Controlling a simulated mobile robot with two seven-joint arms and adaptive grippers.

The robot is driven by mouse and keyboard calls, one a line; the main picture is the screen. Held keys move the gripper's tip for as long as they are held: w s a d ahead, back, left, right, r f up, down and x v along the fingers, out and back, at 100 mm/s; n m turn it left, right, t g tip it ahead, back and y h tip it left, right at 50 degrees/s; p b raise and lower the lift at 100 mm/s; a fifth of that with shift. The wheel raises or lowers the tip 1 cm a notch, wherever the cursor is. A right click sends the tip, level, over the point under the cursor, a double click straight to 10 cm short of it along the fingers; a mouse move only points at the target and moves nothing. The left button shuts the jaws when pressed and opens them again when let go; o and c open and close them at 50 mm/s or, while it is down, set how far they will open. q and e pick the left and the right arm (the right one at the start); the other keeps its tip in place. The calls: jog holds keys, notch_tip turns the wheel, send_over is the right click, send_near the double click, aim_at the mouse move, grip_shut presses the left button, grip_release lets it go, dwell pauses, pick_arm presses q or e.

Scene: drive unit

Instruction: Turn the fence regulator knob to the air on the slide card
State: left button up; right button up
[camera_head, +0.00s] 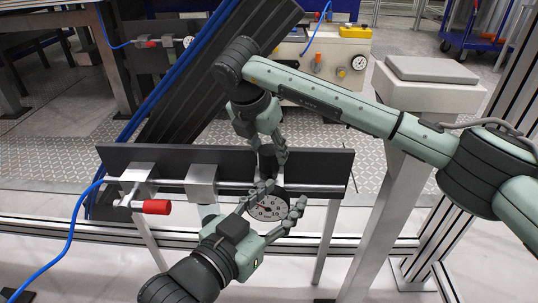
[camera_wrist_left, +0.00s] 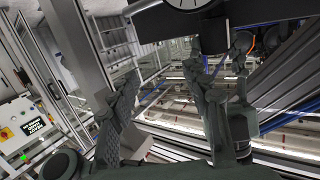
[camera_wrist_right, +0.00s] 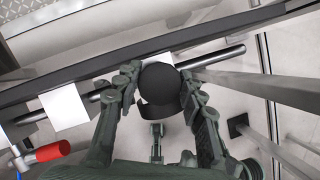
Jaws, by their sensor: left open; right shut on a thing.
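The black regulator knob (camera_head: 267,157) sits on top of the regulator at the dark fence plate. My right gripper (camera_wrist_right: 160,88) is shut on this knob from above, one finger on each side; the knob's dark round top (camera_wrist_right: 160,82) shows between them. The white round pressure gauge (camera_head: 268,208) faces forward below the knob; its needle reading is too small to tell surely. My left gripper (camera_head: 276,212) is open in front of the gauge, with fingers at its left and right sides. The gauge's lower edge (camera_wrist_left: 188,4) shows at the top of the left wrist view. I cannot identify a slide card.
The dark fence plate (camera_head: 225,161) carries a metal rail with a red-handled valve (camera_head: 155,207) and blue hose at left. A grey-topped pedestal (camera_head: 431,70) stands at right. A panel with a black text sign (camera_wrist_left: 37,126) shows in the left wrist view; its text is unclear.

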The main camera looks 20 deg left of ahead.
pick_arm(q)
jog(key=shift+s+d+r+t+h+b, duration=0.1)
jog(key=shift+d+r+t+h, duration=0.2)
jog(key=shift+r, duration=0.45)
jog(key=shift+d+r+t+h+b, duration=0.1)
jog(key=shift+d+r+t, duration=0.25)
jog(key=shift+r, duration=0.4)
jog(key=shift+s+d+r+t+h+b, duration=0.1)
jog(key=shift+d+r+t+h, duration=0.2)
jog(key=shift+r, duration=0.45)
pick_arm(e)
jog(key=shift+r+m, duration=0.1)
jog(key=shift+m, duration=0.5)
jog(key=shift+w, duration=0.1)
jog(key=o, duration=1.2)
jog(key=shift+c, duration=0.2)
jog(key=v, duration=1.2)
jog(key=shift+a, duration=0.2)
